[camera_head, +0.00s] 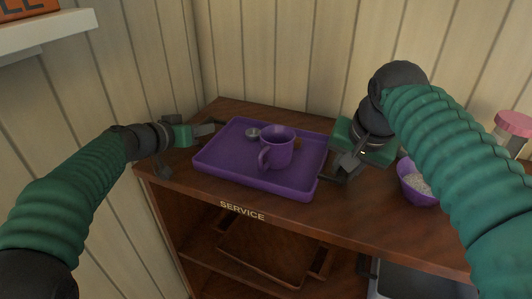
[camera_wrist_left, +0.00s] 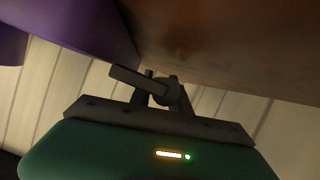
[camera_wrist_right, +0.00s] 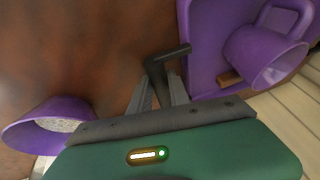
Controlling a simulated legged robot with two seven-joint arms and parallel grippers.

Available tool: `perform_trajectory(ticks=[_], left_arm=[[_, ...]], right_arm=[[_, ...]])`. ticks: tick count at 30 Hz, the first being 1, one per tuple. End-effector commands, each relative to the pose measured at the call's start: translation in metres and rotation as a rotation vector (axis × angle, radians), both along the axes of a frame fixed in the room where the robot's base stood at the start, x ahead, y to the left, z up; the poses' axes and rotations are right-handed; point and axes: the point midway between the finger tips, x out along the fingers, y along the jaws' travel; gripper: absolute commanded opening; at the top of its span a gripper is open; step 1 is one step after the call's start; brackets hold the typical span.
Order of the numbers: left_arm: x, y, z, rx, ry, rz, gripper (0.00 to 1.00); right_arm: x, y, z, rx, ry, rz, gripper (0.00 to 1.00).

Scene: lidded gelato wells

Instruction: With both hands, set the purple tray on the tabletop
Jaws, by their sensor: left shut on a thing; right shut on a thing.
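The purple tray (camera_head: 225,172) is level at the front left of the brown tabletop (camera_head: 345,207). I cannot tell whether it touches the wood or is just above it. My left gripper (camera_head: 207,129) is shut at the tray's left side, on a dark handle-like bar in the left wrist view (camera_wrist_left: 150,80). My right gripper (camera_head: 338,172) is shut at the tray's right side, on a similar dark bar in the right wrist view (camera_wrist_right: 165,62).
A purple bowl (camera_head: 415,184) with pale grains stands right of my right gripper, partly behind my arm. A pink-topped object (camera_head: 515,123) is at the far right. An open shelf with a brown tray (camera_head: 270,255) lies below the SERVICE edge. Panelled walls close the back and left.

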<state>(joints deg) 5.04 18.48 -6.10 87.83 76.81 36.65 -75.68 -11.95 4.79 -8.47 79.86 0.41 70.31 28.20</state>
Motion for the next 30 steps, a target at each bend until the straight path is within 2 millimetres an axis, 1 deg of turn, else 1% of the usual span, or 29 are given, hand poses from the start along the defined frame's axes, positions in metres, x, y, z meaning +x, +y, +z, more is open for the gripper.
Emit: perform_trajectory(ticks=[5,8,13,16,30], left_arm=[[0.000,0.001,0.006,0.001,-0.002,0.003,0.00],[0.000,0.002,0.017,0.001,-0.002,0.003,0.00],[0.000,0.002,0.042,0.002,-0.002,0.004,0.00],[0.000,0.002,0.052,0.001,-0.002,0.004,0.00],[0.000,0.002,0.051,0.001,-0.002,0.005,0.00]], right_arm=[[0.000,-0.001,0.006,0.000,-0.002,-0.001,0.00],[0.000,-0.001,0.017,-0.001,-0.003,-0.001,0.00],[0.000,-0.001,0.042,-0.001,-0.003,-0.001,0.00],[0.000,-0.001,0.052,-0.002,-0.002,-0.002,0.00],[0.000,-0.002,0.051,-0.002,-0.002,-0.002,0.00]])
